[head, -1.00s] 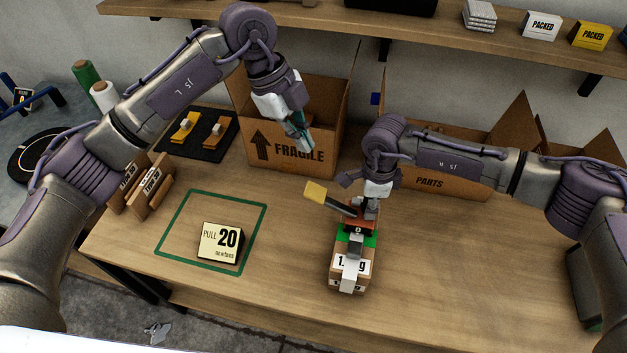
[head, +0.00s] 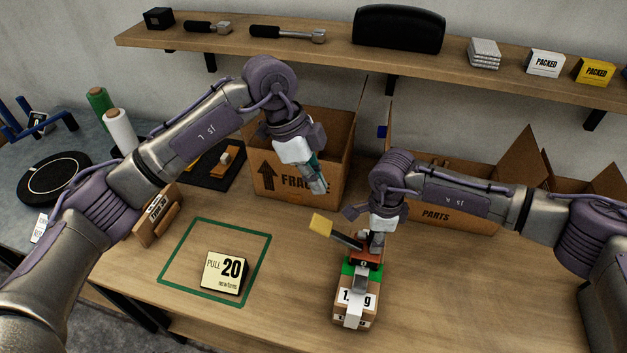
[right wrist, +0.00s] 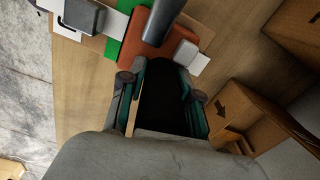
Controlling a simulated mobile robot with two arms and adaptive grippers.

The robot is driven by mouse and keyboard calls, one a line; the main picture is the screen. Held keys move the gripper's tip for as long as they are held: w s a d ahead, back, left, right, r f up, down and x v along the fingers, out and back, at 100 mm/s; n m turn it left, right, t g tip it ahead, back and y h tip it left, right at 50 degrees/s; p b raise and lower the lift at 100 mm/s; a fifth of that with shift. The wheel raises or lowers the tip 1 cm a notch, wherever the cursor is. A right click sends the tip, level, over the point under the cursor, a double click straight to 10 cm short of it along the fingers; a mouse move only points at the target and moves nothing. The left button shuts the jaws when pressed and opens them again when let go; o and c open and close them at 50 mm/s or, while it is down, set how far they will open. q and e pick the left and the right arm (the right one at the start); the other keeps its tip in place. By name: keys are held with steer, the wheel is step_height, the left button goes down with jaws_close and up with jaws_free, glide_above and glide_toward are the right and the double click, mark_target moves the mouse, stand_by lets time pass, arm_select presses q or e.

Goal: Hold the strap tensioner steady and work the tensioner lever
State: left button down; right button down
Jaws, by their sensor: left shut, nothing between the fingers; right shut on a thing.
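The strap tensioner (head: 366,259) is an orange-red block on top of a small cardboard package (head: 343,317) with a green band and a white label. Its dark lever (head: 346,240) slants up to the left and ends in a yellow grip (head: 321,224). My right gripper (head: 377,243) is shut on the tensioner's far side. In the right wrist view, the orange-red body (right wrist: 137,60) lies just beyond the fingers; the exact contact is hidden. My left gripper (head: 319,187) is shut and empty, in the air above and behind the yellow grip, apart from it.
A "PULL 20" sign (head: 225,271) stands inside a green outline (head: 184,286) on the left. A FRAGILE carton (head: 295,180) and a PARTS carton (head: 440,215) stand behind. A shelf (head: 365,62) runs along the wall. The table front right of the package is clear.

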arm_select(q)
glide_above(324, 226)
steer(key=f, duration=0.7)
steer(key=shift+d, duration=0.3)
arm_select(e)
steer(key=shift+s+f, duration=0.1)
steer(key=shift+f, duration=0.05)
arm_select(q)
steer(key=shift+w+a+f, duration=0.1)
steer(key=shift+a+f, duration=0.2)
steer(key=shift+f, duration=0.25)
steer(key=shift+a+f, duration=0.25)
steer(key=shift+f, duration=0.25)
steer(key=shift+a+f, duration=0.25)
steer(key=shift+f, duration=0.25)
steer(key=shift+a+f, duration=0.1)
